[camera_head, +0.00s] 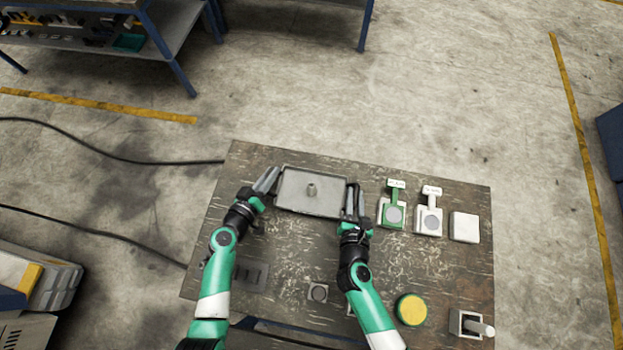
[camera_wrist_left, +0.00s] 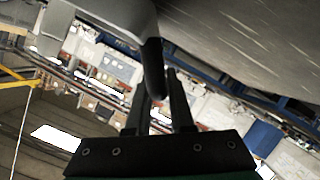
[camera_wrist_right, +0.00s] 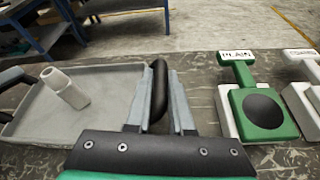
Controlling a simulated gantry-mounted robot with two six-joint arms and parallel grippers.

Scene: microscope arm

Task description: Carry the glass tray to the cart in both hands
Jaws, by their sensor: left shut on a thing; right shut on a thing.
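The glass tray (camera_head: 296,203) is a grey, rectangular, rimmed tray at the back left of the table, with dark handles at its two ends. My left gripper (camera_head: 267,180) is shut on the tray's left handle (camera_wrist_left: 153,68). My right gripper (camera_head: 355,202) is shut on the tray's right handle (camera_wrist_right: 158,95). The tray looks about level; I cannot tell whether it touches the table. No cart is clearly identifiable.
Right of the tray stand a green holder marked PLAIN (camera_wrist_right: 258,108), a white holder (camera_head: 429,218) and a white block (camera_head: 465,227). A yellow round button (camera_head: 411,309) and a lever box (camera_head: 471,325) are nearer. A shelf bench (camera_head: 170,30) stands beyond open floor.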

